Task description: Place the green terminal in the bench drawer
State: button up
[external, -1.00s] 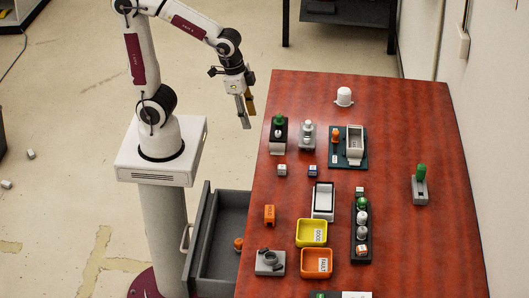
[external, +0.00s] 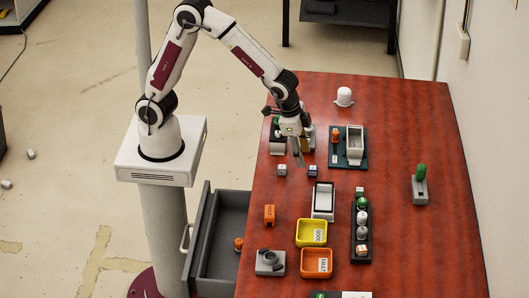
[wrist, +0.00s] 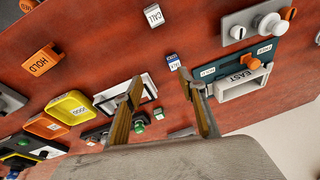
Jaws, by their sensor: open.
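Several green pieces show in the external view, and I cannot tell which is the green terminal. One green piece (external: 361,202) sits at the far end of a dark rack (external: 354,247); an upright green piece (external: 421,170) stands in a grey holder at the right; a green-topped piece (external: 276,120) at the back left is partly hidden by my gripper. The grey bench drawer (external: 200,245) is pulled open at the table's left edge. My gripper (external: 302,160) is open and empty above the back left of the table; its fingers show in the wrist view (wrist: 160,88).
An orange piece (external: 239,243) lies in the drawer. Yellow (external: 297,233) and orange (external: 303,265) trays stand near the front. A small blue block (external: 312,171) is close to my gripper. A dark base with a white frame (external: 355,146) is to its right. The right side is mostly clear.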

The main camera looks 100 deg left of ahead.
jog(key=shift+t, duration=0.7)
jog(key=w+d+f, duration=0.1)
jog(key=w, duration=0.1)
jog(key=w+d+f, duration=0.1)
jog(key=w, duration=0.2)
jog(key=w+d+f, duration=0.1)
jog(key=w+f, duration=0.1)
jog(key=w, duration=0.1)
jog(key=shift+w+d, duration=0.25)
jog(key=shift+d, duration=0.05)
jog(key=n+t, duration=0.1)
jog(key=t, duration=0.1)
send_near(359, 189)
jog(key=a+f, duration=0.1)
jog(key=shift+w+d+r+n+h, duration=0.1)
jog(key=shift+w+r+n+h, duration=0.1)
jog(key=shift+w+n+h, duration=0.25)
jog(key=shift+x, duration=1.3)
jog(key=shift+f, duration=0.1)
jog(key=shift+x, duration=2.55)
jog(key=shift+s+d+f, duration=0.1)
jog(key=shift+s, duration=0.1)
